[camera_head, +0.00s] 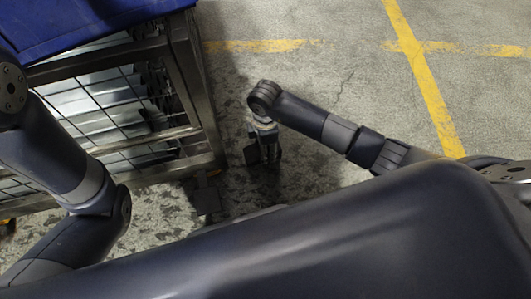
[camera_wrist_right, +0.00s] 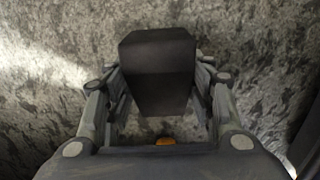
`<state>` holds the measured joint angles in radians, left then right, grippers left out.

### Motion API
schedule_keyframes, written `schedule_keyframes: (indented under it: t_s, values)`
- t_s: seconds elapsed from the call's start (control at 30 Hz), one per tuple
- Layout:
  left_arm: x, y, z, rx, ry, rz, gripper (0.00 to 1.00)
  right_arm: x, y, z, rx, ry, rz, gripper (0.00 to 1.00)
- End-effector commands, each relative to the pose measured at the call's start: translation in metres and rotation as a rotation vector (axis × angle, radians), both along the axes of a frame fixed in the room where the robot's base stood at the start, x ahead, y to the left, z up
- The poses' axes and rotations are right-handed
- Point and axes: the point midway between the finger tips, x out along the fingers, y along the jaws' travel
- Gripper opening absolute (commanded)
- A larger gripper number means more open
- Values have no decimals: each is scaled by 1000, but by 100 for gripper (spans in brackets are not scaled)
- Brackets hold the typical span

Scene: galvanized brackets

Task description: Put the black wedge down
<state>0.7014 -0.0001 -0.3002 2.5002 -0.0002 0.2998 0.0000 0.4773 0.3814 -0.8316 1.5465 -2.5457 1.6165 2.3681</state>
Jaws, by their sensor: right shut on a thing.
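The black wedge (camera_wrist_right: 158,75) is a dark block with flat faces, seen between the fingers in the right wrist view. My right gripper (camera_wrist_right: 160,95) is shut on it. In the head view my right gripper (camera_head: 266,152) points down beside the wire cage, and the wedge (camera_head: 251,155) shows as a small dark patch at its fingers. Grey floor lies behind the wedge; I cannot tell whether the wedge touches it. My left arm shows at the left, but its gripper is out of view.
A metal-framed wire cage (camera_head: 188,75) holding grey metal parts stands left of my right gripper, with a blue cover (camera_head: 60,22) on top. The stained concrete floor (camera_head: 330,75) is open to the right, crossed by yellow lines (camera_head: 425,75).

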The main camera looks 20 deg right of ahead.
Motion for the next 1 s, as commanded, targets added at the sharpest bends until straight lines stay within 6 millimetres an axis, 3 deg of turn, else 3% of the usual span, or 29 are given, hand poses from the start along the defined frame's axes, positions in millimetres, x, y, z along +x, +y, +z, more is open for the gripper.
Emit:
schedule_keyframes:
  t_s: [0.3, 0.77, 0.8, 0.87, 1.0]
  values:
    - [0, 0, -34, 1, -1, 0, 0, 0, 0, -32, 2, -2, 1, 5]
    - [0, 0, -35, 1, 0, -1, 0, 0, 0, -35, 2, 0, 1, 5]
    - [0, 0, -35, 1, 0, 0, 0, 0, 0, -36, 1, 1, 1, 54]
    - [0, 0, -35, 1, 0, 0, 0, 0, 0, -36, 1, 1, 1, 68]
    - [0, 0, -35, 1, 0, 0, 0, 0, 0, -36, 1, 1, 1, 70]
